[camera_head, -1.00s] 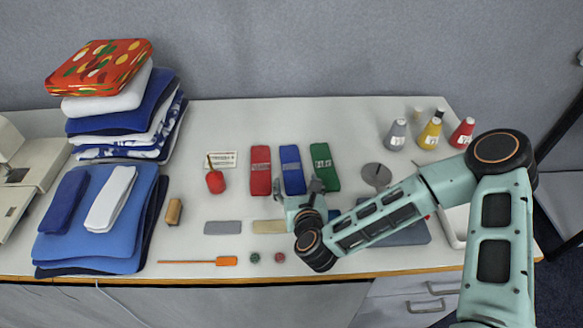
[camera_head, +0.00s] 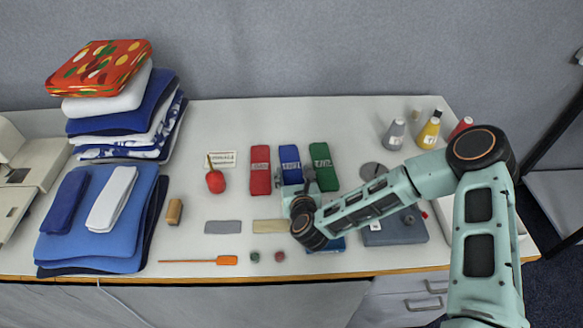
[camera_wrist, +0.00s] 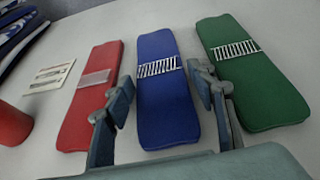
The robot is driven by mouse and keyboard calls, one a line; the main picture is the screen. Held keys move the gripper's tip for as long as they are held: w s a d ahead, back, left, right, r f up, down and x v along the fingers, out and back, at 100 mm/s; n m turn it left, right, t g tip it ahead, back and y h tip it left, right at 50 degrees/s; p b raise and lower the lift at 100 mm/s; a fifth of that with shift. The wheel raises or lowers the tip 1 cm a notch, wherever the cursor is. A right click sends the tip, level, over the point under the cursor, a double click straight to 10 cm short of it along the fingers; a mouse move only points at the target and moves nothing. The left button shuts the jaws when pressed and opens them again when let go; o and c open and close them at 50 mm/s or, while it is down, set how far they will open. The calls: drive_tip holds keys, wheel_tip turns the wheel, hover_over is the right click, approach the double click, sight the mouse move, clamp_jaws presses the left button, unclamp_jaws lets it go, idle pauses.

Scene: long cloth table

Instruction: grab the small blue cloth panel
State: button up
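The small blue cloth panel (camera_head: 290,160) lies flat on the table between a red panel (camera_head: 260,170) and a green panel (camera_head: 324,166). In the wrist view the blue panel (camera_wrist: 165,105) runs up the middle, with a pale band across it. My gripper (camera_wrist: 162,84) is open and empty there, with one finger on each side of the blue panel, near the gaps to its neighbours. In the head view my gripper (camera_head: 295,183) is at the panel's near end, which it hides. I cannot tell the height of the fingertips above the table.
Folded cloths (camera_head: 90,245) are stacked at the left. Thread cones (camera_head: 394,135) stand at the right rear.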

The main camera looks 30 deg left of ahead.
drive_tip(key=c, duration=0.7)
drive_tip(key=shift+r, duration=0.55)
wheel_tip(320, 180, up, 2)
drive_tip(key=shift+r, duration=0.2)
drive_tip(key=d+r, duration=0.1)
drive_tip(key=s+d+r, duration=0.1)
drive_tip(key=r, duration=0.1)
drive_tip(key=s+d+r, duration=0.1)
drive_tip(key=d+r, duration=0.1)
drive_tip(key=s+d+r+p, duration=0.1)
drive_tip(key=d+p, duration=0.1)
drive_tip(key=s+d+r+p, duration=0.2)
drive_tip(key=d+p, duration=0.1)
drive_tip(key=s+d+r+p, duration=0.1)
drive_tip(key=d+p, duration=0.2)
drive_tip(key=shift+s+r, duration=0.35)
